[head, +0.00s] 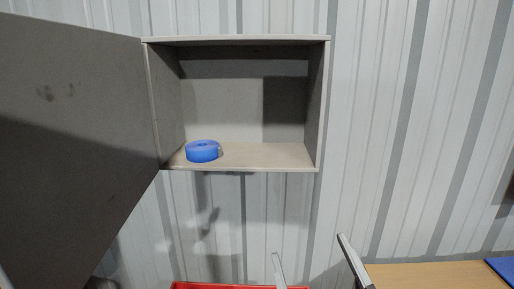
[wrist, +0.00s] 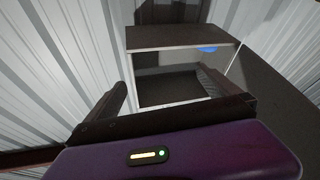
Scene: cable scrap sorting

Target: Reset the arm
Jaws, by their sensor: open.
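My gripper (head: 310,250) shows at the bottom edge of the head view as two pale fingers, spread apart with nothing between them. It is below and to the right of the open wall cabinet (head: 239,41). In the wrist view, my gripper (wrist: 165,78) has its dark fingers apart, pointing toward the cabinet (wrist: 180,36). A blue ring-shaped roll (head: 202,154) lies on the cabinet floor near its left side, apart from my gripper. It shows as a small blue patch in the wrist view (wrist: 208,50). Most of my arm is out of the head view.
The cabinet's grey door (head: 75,120) stands wide open at the left. A red edge (head: 225,286) shows at the bottom. A wooden tabletop (head: 425,275) is at the lower right with a blue flat thing (head: 503,268). A corrugated metal wall (head: 400,130) stands behind.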

